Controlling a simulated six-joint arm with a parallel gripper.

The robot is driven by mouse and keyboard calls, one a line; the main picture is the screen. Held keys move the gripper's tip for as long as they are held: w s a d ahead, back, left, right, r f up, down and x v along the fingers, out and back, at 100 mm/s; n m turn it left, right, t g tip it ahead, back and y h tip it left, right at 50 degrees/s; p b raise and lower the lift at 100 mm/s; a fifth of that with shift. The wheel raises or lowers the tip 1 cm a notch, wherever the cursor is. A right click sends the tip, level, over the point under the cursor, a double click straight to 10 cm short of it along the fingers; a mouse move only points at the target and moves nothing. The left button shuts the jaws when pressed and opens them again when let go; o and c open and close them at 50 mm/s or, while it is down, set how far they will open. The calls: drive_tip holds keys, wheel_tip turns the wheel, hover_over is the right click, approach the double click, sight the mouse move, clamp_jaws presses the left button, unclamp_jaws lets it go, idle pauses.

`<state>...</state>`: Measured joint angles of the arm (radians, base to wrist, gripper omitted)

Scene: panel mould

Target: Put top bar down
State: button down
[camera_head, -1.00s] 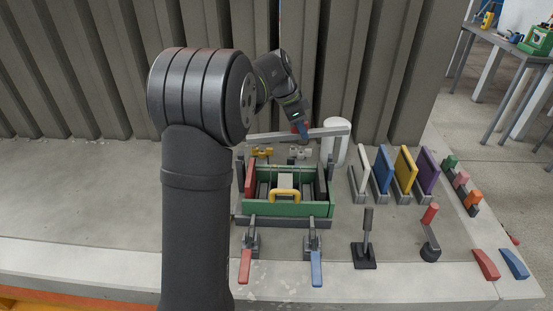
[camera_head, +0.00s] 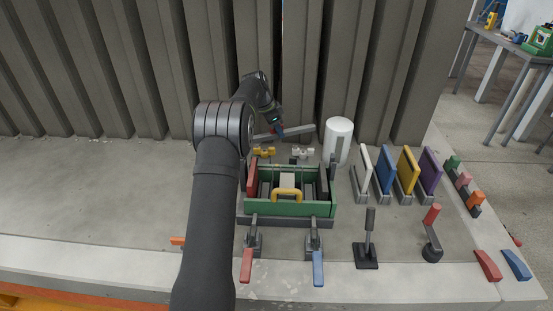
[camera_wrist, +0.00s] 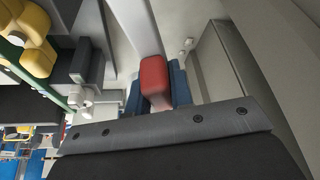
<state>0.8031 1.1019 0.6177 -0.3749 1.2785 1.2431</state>
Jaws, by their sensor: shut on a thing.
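The top bar is the long light grey bar (camera_head: 300,131), held level or nearly so behind the green-framed mould (camera_head: 290,209), near the ribbed wall. My gripper (camera_head: 279,131) is above the bar and shut on its red handle. In the wrist view, the red handle (camera_wrist: 154,78) sits between the blue fingers of my gripper (camera_wrist: 157,90). I cannot tell whether the bar touches anything beneath it.
A white cylinder (camera_head: 338,140) stands just right of the bar. Yellow (camera_head: 264,152) and white (camera_head: 303,153) fittings lie behind the mould. Upright coloured panels (camera_head: 384,168) stand to the right. Red (camera_head: 247,264) and blue (camera_head: 318,266) clamp levers are in front.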

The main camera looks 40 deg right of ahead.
sight(268, 134)
wheel_tip(268, 134, down, 10)
idle(0.5)
drive_tip(key=shift+f, duration=0.1)
drive_tip(key=shift+f, duration=0.1)
drive_tip(key=c, duration=1.3)
unclamp_jaws()
drive_tip(key=v, duration=1.2)
drive_tip(key=shift+w, duration=0.1)
